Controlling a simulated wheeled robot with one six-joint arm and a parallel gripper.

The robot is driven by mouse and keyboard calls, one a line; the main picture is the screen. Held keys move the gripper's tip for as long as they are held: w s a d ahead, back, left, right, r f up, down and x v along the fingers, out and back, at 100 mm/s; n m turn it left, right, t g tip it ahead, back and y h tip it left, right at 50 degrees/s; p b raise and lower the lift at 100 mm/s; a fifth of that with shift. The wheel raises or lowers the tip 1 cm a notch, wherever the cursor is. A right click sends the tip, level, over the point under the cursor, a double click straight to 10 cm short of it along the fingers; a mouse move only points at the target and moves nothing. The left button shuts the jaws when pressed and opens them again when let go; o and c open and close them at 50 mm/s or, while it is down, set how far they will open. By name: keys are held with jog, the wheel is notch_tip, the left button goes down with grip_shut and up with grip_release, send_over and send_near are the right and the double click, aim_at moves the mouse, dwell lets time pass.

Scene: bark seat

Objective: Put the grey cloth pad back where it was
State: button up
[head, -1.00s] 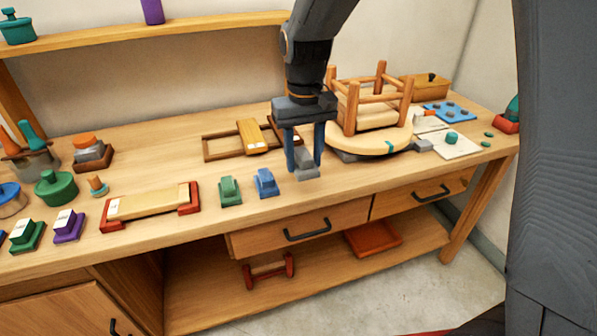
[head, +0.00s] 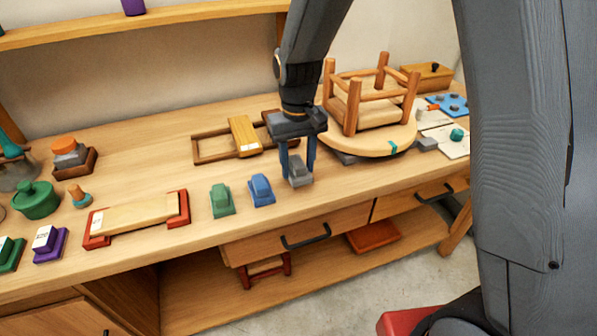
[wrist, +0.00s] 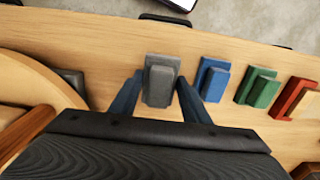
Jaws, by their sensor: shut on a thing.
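The grey cloth pad (head: 299,172) is a small block with a raised grip on top, at the front part of the bench, right of the blue block. My gripper (head: 297,164) is shut on it from above, with a blue finger on either side. In the wrist view the grey pad (wrist: 160,82) lies between my two fingertips (wrist: 159,92), with bare wood around it. It looks to be at or very near the bench top; I cannot tell whether it touches.
A blue block (head: 261,190) and a green block (head: 222,201) stand in a row to the left. An upturned stool (head: 372,138) on a round seat is to the right, with another grey block (head: 427,144) beside it. The bench's front edge is close.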

aim_at(298, 173)
jog(key=shift+f, duration=1.55)
jog(key=o, duration=1)
jog(key=shift+f, duration=0.1)
notch_tip(298, 173, up, 12)
jog(key=shift+r+b, duration=0.1)
jog(key=shift+b, duration=1)
jog(key=s+d+f+m, duration=0.1)
jog(key=s+d+f, duration=0.2)
jog(key=s+d, duration=0.4)
jog(key=s+d+f+m, duration=0.2)
jog(key=s+d+f, duration=0.2)
jog(key=s+d, duration=0.4)
jog(key=shift+t, duration=0.4)
